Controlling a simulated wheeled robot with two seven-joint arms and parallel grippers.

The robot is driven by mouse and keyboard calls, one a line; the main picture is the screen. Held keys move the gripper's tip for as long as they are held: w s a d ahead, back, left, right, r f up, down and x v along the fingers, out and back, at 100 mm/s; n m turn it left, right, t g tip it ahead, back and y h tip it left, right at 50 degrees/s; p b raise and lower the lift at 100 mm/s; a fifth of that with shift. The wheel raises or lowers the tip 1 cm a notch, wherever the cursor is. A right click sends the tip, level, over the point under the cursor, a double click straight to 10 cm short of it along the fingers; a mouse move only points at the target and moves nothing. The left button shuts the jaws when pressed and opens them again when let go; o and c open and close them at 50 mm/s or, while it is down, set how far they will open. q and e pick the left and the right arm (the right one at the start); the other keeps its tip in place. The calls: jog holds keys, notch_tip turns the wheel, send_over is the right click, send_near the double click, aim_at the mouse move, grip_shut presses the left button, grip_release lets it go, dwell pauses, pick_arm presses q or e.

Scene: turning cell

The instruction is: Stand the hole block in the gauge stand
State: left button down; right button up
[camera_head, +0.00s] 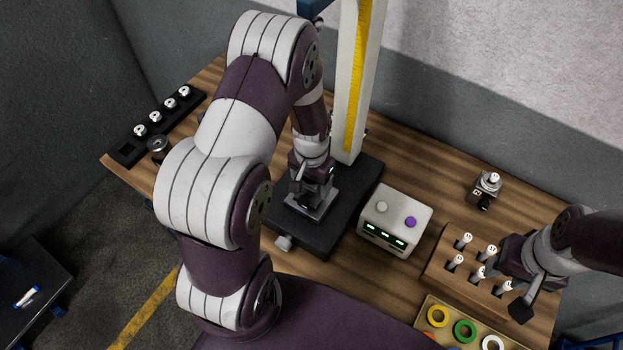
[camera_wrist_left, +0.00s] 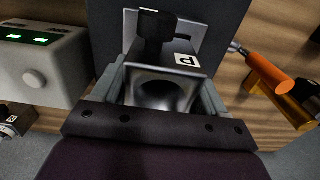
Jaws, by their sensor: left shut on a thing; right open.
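The hole block (camera_wrist_left: 187,72) is a grey metal block with a round bore and a white letter label. It sits between the fingers of my left gripper (camera_wrist_left: 165,92), which is shut on it. A black cylindrical part shows at its far side. In the head view my left gripper (camera_head: 310,192) is low over the dark base of the gauge stand (camera_head: 350,205), by a grey metal plate (camera_head: 318,210). My arm hides most of the block there; whether it rests on the stand cannot be told. My right gripper (camera_head: 516,285) is open beside the pin rack.
A white box (camera_head: 395,222) with green displays stands right of the base. Another metal block (camera_head: 487,188) is at the back right. The wooden pin rack (camera_head: 440,262) and a ring tray (camera_head: 464,331) are at the right. A black rack (camera_head: 160,125) is at the far left.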

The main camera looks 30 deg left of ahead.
pick_arm(q)
jog(key=shift+w+f+b, duration=0.1)
jog(key=shift+f+b, duration=0.95)
jog(key=shift+f, duration=0.4)
dwell(0.4)
grip_release()
jog(key=shift+s+f, duration=0.1)
jog(key=shift+s, duration=0.1)
notch_tip(320, 180, up, 13)
jog(key=b, duration=0.2)
jog(key=shift+b, duration=0.35)
